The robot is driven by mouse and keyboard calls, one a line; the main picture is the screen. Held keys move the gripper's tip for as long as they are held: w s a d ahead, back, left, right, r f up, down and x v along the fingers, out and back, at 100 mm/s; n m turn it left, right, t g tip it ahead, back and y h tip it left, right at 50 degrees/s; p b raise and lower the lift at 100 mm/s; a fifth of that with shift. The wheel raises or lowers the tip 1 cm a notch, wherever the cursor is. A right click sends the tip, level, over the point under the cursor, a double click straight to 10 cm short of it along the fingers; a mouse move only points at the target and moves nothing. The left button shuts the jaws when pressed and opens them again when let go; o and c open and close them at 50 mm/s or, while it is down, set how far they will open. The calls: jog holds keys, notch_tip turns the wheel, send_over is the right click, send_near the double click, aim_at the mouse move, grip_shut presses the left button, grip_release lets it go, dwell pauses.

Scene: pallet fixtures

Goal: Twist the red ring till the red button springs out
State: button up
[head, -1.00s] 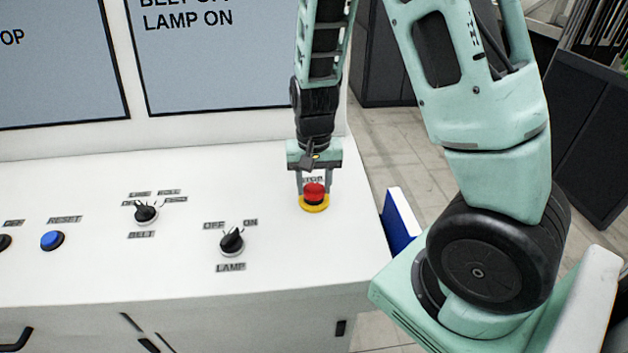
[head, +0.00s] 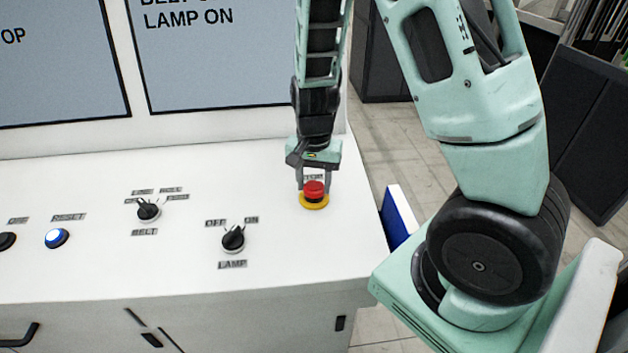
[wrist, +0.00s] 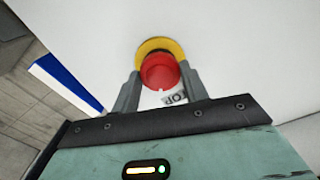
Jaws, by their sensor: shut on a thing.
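The red button (head: 314,188) stands on a yellow base (head: 314,203) near the right end of the white console top. In the wrist view the red button (wrist: 160,72) shows as a red disc with a red ring around it, in front of the yellow base (wrist: 152,45). My gripper (head: 313,186) points down over it. Its fingers lie on both sides of the red ring and are shut on it, as the wrist view (wrist: 160,82) also shows. A STOP label is partly hidden beside the button.
The console top (head: 280,275) also carries a lamp knob (head: 233,238), a belt knob (head: 148,210), a lit blue reset button (head: 57,238) and a black button (head: 6,241) at the left edge. Screens rise behind. A blue and white panel (head: 398,218) stands beyond the console's right edge.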

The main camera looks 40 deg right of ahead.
jog(key=o, duration=1)
jog(key=shift+r, duration=0.1)
notch_tip(320, 180, up, 17)
jog(key=b, duration=0.1)
jog(key=shift+r, duration=0.1)
jog(key=s+a+f+n+b, duration=0.3)
jog(key=a+f+n, duration=0.15)
jog(key=a, duration=0.25)
jog(key=s+a+f+n+b, duration=0.3)
jog(key=a+f+n+b, duration=0.15)
jog(key=a, duration=0.25)
jog(key=s+a+f+n+b, duration=0.3)
jog(key=s+a+f+n, duration=0.4)
jog(key=s, duration=0.5)
jog(key=shift+a+f+n+y+b, duration=0.2)
jog(key=shift+a+n+y+b, duration=0.15)
jog(key=shift+a+n, duration=0.6)
